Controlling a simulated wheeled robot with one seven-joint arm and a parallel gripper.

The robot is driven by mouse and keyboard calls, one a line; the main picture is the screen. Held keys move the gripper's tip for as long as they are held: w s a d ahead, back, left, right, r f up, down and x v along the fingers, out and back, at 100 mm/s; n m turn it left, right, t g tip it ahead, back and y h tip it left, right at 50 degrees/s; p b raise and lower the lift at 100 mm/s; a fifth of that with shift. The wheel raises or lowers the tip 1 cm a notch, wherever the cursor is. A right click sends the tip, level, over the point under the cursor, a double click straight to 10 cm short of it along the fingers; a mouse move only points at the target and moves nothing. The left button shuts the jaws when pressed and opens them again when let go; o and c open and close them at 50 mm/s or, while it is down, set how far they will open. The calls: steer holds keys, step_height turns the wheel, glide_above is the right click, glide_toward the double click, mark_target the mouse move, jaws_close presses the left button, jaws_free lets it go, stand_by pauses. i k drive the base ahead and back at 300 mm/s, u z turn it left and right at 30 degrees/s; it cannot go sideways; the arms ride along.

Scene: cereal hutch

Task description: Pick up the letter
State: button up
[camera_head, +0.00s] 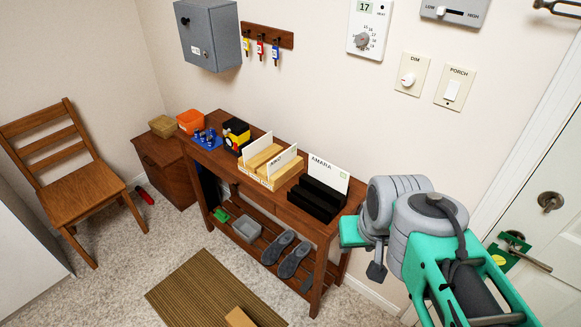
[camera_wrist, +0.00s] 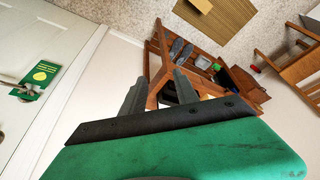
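A white letter marked AMARA (camera_head: 328,172) stands upright in a black slotted holder (camera_head: 318,199) at the right end of the wooden console table. More white cards (camera_head: 283,160) stand in a light wooden sorter (camera_head: 264,175) to its left; the front one bears a name too small to read surely. My gripper (camera_wrist: 158,90) shows its two grey fingers apart, with nothing seen between them. It is at the right of the table, away from the letter. In the wrist view the letter cannot be made out; the fingers and palm cover part of the table.
The console table (camera_head: 217,155) also bears a yellow-black-red item (camera_head: 236,134), blue pieces (camera_head: 207,139) and an orange bin (camera_head: 190,121). Slippers (camera_head: 286,254) lie on its lower shelf. A chair (camera_head: 68,180) stands left. A door (camera_head: 545,225) is right.

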mark_target(333, 176)
steer(key=u, duration=0.1)
steer(key=i, duration=0.5)
steer(key=u, duration=0.55)
steer(key=k, duration=1.2)
steer(key=z, duration=0.3)
steer(key=i, duration=1.55)
steer(key=u, duration=0.6)
